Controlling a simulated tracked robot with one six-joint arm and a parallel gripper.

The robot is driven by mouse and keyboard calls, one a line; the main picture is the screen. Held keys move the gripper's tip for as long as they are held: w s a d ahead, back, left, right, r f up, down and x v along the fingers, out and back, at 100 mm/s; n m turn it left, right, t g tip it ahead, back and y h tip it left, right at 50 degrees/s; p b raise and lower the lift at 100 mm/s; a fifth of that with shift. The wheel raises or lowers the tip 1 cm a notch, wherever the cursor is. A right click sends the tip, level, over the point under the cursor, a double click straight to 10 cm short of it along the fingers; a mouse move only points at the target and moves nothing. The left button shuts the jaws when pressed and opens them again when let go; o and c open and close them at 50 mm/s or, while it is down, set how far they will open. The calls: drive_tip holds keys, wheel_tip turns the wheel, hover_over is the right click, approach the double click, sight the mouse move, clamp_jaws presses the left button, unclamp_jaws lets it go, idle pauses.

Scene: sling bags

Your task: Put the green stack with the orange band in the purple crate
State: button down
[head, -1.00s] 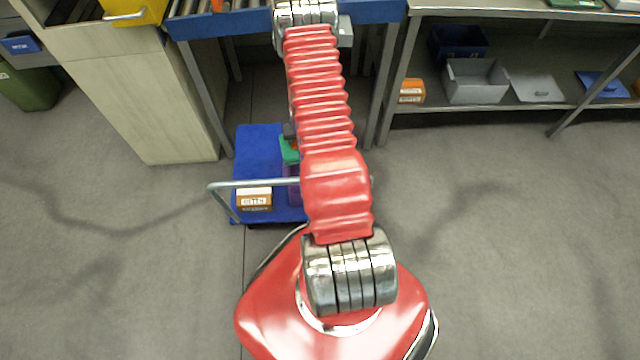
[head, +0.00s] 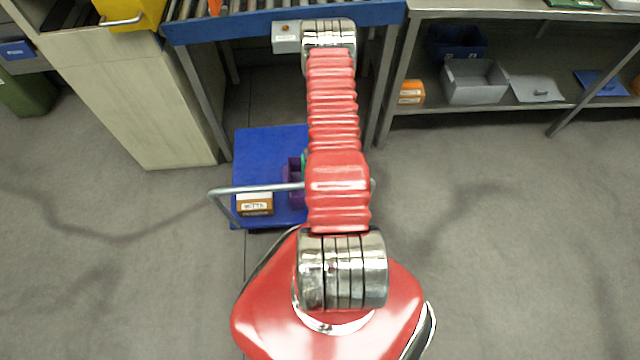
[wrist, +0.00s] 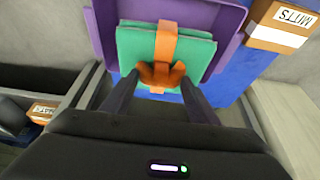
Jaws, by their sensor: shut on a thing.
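The green stack with the orange band (wrist: 200,52) shows in the wrist view between the two dark fingers of my gripper (wrist: 160,80). My gripper is shut on it, with the fingers near the orange loop of its band. The purple crate (wrist: 228,45) lies behind and around the stack in that view. I cannot tell how far the stack is above the crate floor. In the head view the purple crate (head: 292,185) stands on a blue cart, mostly hidden by my arm. A sliver of green shows beside my arm there. My gripper is hidden in the head view.
The blue cart (head: 262,150) has a metal handle (head: 255,188) and carries a box labelled MITTS (head: 255,204). A roller table (head: 240,25) stands above it. A cabinet (head: 130,100) is at left and a shelf (head: 550,95) at right. Open floor lies on both sides.

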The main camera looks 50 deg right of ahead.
drive_tip(key=shift+f, duration=2.65)
drive_tip(key=shift+f, duration=2.1)
drive_tip(key=shift+f, duration=0.6)
drive_tip(key=c, duration=0.7)
unclamp_jaws()
drive_tip(key=shift+r, duration=0.1)
